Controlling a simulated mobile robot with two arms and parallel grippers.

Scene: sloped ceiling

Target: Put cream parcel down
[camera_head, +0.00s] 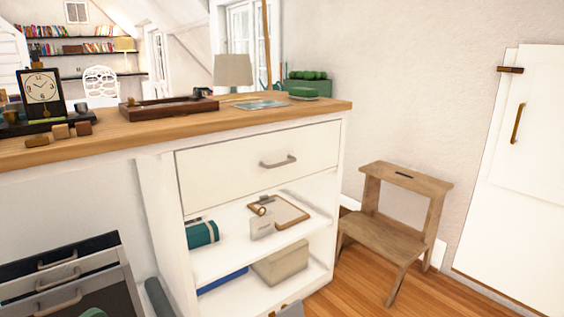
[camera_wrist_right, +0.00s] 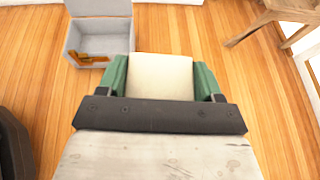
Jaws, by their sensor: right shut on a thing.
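The cream parcel (camera_wrist_right: 160,77) is a pale block between the green fingers of my right gripper (camera_wrist_right: 163,80) in the right wrist view. The gripper is shut on it, and the wooden floor shows beyond and below. The parcel's near end is hidden behind the dark gripper body. Neither this gripper nor the held parcel can be made out in the head view. My left gripper is not in view.
An open grey box (camera_wrist_right: 100,42) stands on the floor, left of the parcel. A wooden step stool (camera_head: 395,225) stands right of the white cabinet (camera_head: 250,160). A beige box (camera_head: 281,263) fills part of the lower shelf. The wooden counter (camera_head: 110,131) holds several items.

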